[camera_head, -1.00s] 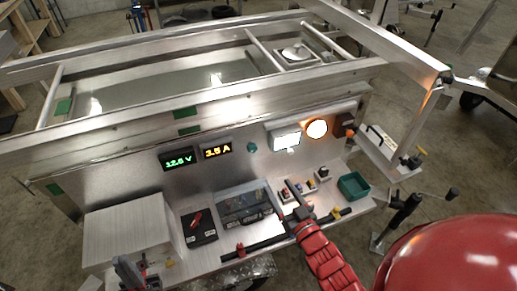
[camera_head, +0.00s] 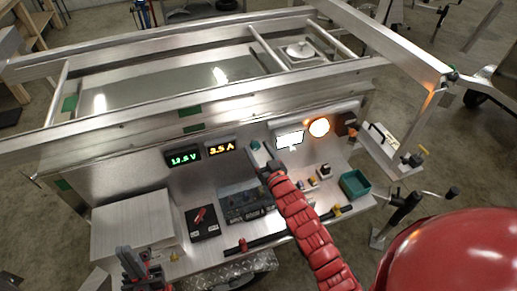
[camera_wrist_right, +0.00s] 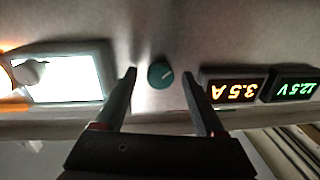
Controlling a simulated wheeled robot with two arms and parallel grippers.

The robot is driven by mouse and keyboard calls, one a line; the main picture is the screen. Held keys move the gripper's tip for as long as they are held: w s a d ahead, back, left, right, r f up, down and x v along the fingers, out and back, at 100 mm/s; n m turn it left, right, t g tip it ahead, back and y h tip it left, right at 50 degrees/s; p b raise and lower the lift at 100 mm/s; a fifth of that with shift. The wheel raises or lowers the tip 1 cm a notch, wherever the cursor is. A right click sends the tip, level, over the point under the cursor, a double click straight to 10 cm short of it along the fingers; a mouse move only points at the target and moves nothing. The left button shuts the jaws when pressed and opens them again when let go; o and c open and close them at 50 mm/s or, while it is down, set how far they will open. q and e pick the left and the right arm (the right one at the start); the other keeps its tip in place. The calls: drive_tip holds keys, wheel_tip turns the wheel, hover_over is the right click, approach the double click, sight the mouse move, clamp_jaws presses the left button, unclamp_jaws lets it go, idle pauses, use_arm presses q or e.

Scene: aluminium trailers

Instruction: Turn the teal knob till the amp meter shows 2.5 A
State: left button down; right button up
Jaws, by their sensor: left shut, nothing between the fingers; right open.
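The teal knob (camera_head: 255,145) sits on the upright metal panel, right of the amp meter. In the right wrist view the knob (camera_wrist_right: 160,73) appears between my open fingertips, with a gap on each side. The amp meter (camera_head: 221,148) reads 3.5 A in orange digits; it shows upside down in the right wrist view (camera_wrist_right: 234,91). My right gripper (camera_head: 264,164) is open and empty, close in front of the knob and slightly below it in the head view. My left gripper (camera_head: 124,252) is shut and empty at the lower left, away from the panel.
A voltmeter (camera_head: 184,158) reads 12.5 V left of the amp meter. A lit white screen (camera_head: 289,140) and a glowing orange lamp (camera_head: 319,127) are right of the knob. The shelf below holds a black tray (camera_head: 202,223), a teal bin (camera_head: 354,184) and small switches.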

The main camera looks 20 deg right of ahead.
drive_tip(key=shift+c, duration=0.3)
clamp_jaws()
drive_tip(key=shift+f+n+b, duration=0.15)
drive_tip(key=shift+n+b, duration=0.55)
drive_tip(key=shift+b, duration=0.2)
drive_tip(key=shift+n+b, duration=1.05)
drive_tip(key=shift+n, duration=0.05)
drive_tip(key=shift+n+b, duration=0.75)
drive_tip(key=shift+n, duration=0.45)
drive_tip(key=shift+n+g+b, duration=0.3)
drive_tip(key=shift+n+b, duration=0.3)
drive_tip(key=shift+n, duration=0.7)
drive_tip(key=shift+r, duration=0.2)
